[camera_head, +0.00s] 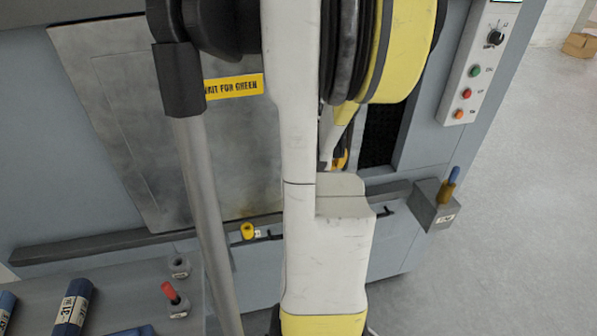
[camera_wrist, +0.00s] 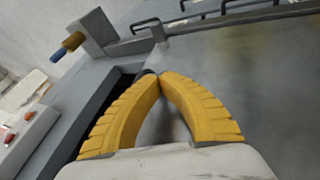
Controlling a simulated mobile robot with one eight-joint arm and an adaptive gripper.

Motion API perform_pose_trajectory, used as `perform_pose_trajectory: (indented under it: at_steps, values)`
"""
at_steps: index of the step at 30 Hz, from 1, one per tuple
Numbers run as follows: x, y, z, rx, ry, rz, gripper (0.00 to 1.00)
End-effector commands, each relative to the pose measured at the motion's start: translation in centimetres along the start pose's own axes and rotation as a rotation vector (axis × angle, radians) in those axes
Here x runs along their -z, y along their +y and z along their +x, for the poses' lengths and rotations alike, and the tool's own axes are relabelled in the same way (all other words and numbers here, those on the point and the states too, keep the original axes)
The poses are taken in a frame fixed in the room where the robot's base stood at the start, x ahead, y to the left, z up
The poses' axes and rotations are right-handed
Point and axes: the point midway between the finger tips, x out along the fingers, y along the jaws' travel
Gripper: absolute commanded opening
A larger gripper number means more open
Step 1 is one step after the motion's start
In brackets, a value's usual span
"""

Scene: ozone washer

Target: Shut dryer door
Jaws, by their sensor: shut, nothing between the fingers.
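The dryer door appears to be the grey metal panel (camera_head: 125,110) with a yellow "WAIT FOR GREEN" label on the machine's front. A dark opening (camera_head: 380,135) shows to its right, partly hidden by my arm. In the wrist view a grey metal panel (camera_wrist: 245,85) fills the right side, next to a narrow dark strip of the opening (camera_wrist: 100,105). My gripper (camera_wrist: 160,76) has its yellow fingers together at the tips, empty, in front of the panel's edge beside the opening. I cannot tell whether the tips touch it. In the head view my arm hides most of the gripper.
A control panel (camera_head: 475,70) with a knob and coloured buttons is at the right. A grey box with a blue and yellow handle (camera_head: 437,203) juts out at the lower right. A rail (camera_head: 100,245) runs below the door. Blue cylinders (camera_head: 72,305) lie at lower left.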

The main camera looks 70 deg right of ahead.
Motion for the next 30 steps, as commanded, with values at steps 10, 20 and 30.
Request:
perform_pose_trajectory:
  at_steps: [10, 20, 30]
  values:
    - [0.3, 11.4, 5.5, -0.005, -0.001, 0.007, 0.0]
    - [0.7, 18.6, 8.8, -0.002, 0.0, 0.003, 0.0]
    - [0.9, 21.1, 9.9, -0.001, 0.001, 0.001, 0.0]
